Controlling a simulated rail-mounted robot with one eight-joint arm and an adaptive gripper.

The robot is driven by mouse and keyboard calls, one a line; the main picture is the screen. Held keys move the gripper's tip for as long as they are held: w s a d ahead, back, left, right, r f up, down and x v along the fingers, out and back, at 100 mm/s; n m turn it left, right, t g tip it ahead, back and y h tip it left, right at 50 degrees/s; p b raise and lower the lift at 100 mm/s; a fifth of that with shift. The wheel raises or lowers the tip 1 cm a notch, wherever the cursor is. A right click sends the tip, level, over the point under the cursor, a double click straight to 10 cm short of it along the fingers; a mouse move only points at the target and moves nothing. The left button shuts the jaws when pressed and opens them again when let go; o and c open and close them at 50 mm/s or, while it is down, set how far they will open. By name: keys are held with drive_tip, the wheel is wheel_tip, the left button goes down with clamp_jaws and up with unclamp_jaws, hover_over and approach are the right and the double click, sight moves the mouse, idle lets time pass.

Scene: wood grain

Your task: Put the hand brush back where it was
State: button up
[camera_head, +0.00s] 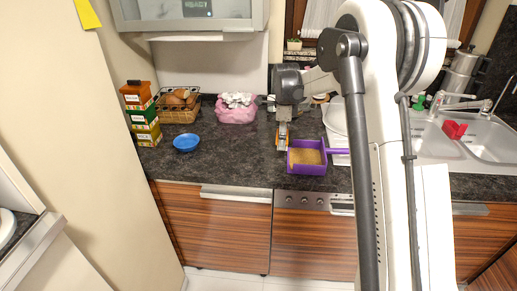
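A purple box-shaped item with a tan middle (307,158) lies near the counter's front edge. My arm hides part of the counter to the right.
A blue bowl (186,143), a stack of spice boxes (141,115), a wicker basket (178,111) and a pink basket (237,113) stand on the dark counter (232,160) to the left. A sink (492,142) with a red object (454,130) is at the right.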

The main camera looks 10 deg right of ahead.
drive_tip(key=w+a+r+b, duration=0.1)
drive_tip(key=w+a, duration=0.4)
drive_tip(key=a, duration=0.4)
drive_tip(key=w+a+r+b, duration=0.1)
drive_tip(key=w+a+r, duration=0.1)
drive_tip(key=w+a, duration=0.55)
drive_tip(key=p, duration=0.1)
hover_over(250, 139)
wheel_tip(250, 139, down, 7)
drive_tip(key=shift+s+r, duration=0.1)
drive_tip(key=shift+f+p, duration=0.3)
drive_tip(key=shift+f, duration=1.7)
drive_tip(key=shift+f, duration=0.2)
drive_tip(key=o, duration=1.1)
drive_tip(key=shift+r, duration=0.15)
